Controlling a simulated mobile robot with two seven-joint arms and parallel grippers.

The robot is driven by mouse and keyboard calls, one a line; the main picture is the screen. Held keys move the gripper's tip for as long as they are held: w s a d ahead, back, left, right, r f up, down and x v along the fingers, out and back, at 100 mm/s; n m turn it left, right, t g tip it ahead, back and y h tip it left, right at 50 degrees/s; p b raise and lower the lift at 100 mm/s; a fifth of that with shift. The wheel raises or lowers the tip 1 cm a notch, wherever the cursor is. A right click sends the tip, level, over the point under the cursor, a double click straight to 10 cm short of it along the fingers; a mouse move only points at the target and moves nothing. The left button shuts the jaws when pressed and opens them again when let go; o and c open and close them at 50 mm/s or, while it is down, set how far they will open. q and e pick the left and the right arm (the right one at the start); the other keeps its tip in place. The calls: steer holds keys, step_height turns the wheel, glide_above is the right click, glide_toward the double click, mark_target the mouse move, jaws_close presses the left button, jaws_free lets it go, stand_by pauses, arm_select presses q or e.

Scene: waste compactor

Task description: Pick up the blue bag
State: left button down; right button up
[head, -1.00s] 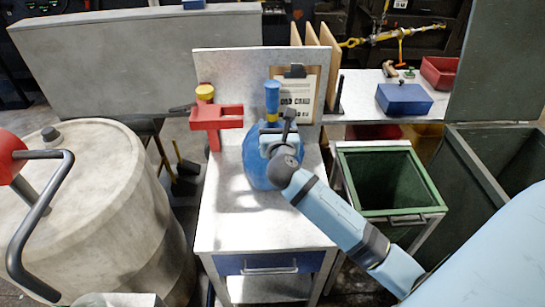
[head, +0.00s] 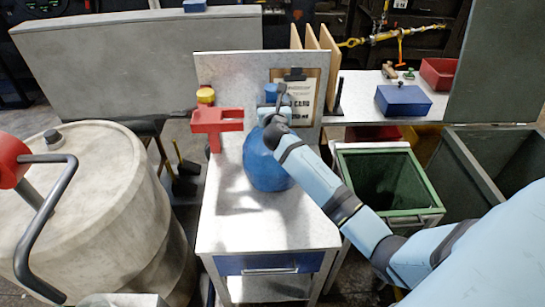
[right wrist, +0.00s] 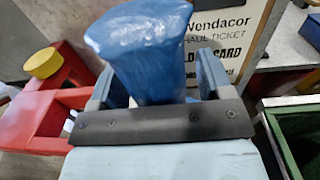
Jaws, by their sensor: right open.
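The blue bag (head: 262,168) stands upright on the white work table (head: 235,225), a round full body below a gathered neck. My right gripper (head: 273,112) is at the neck, above the body, and partly hides it in the head view. In the right wrist view the bag's neck (right wrist: 145,45) rises between the two fingers of my open right gripper (right wrist: 156,88). Any contact between fingers and neck cannot be told. My left gripper is not in view.
A red stand with a yellow cap (head: 217,122) is close left of the bag. A clipboard (head: 300,95) leans on the back panel behind. A green open bin (head: 408,213) stands to the right, a large pale drum (head: 95,215) to the left. The table's front is clear.

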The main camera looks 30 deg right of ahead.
steer(key=shift+w+d, duration=0.1)
steer(key=shift+w, duration=0.05)
jaws_close()
steer(key=shift+r, duration=0.15)
steer(key=shift+r, duration=0.1)
